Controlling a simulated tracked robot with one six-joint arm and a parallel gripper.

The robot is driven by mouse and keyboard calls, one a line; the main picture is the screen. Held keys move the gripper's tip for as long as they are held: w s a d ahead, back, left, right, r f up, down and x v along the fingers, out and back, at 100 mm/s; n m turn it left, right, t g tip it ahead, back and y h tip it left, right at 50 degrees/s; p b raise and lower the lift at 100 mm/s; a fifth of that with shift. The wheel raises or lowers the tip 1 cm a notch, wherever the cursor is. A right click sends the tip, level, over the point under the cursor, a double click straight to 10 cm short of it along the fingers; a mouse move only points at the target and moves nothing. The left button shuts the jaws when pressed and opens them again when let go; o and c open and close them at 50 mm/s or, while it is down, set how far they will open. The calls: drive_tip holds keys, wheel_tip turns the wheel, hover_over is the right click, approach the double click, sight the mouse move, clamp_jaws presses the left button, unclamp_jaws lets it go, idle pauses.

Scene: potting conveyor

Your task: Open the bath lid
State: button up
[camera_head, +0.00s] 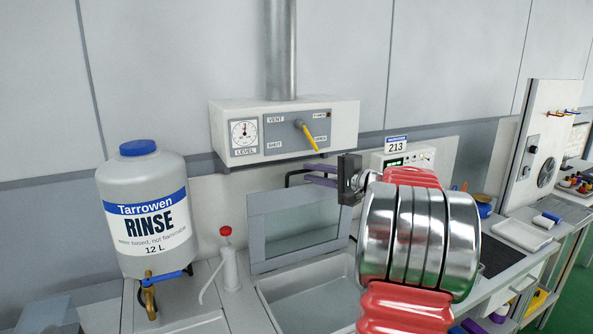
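The bath (312,293) is a pale rectangular basin set in the counter at the lower middle. Its lid (257,238) is a grey frame with a glassy pane. It stands raised and nearly upright at the back of the basin, so the bath is uncovered. A thin black bar (288,177), perhaps the lid's handle, shows just above the lid's top edge. My gripper (318,175) has a dark body and purple fingers pointing left, close to this bar. I cannot tell whether the fingers hold it. My arm hides the basin's right side.
A grey control box (347,115) with a yellow lever (307,135) hangs above the lid. A large RINSE bottle (152,205) and a red-topped pump (229,262) stand left of the bath. A white tray (520,234) lies on the right counter.

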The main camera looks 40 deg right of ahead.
drive_tip(key=w, duration=0.7)
drive_tip(key=shift+a+f, duration=0.3)
drive_tip(key=shift+c, duration=0.7)
drive_tip(key=shift+s, duration=0.1)
clamp_jaws()
drive_tip(key=shift+f, duration=0.1)
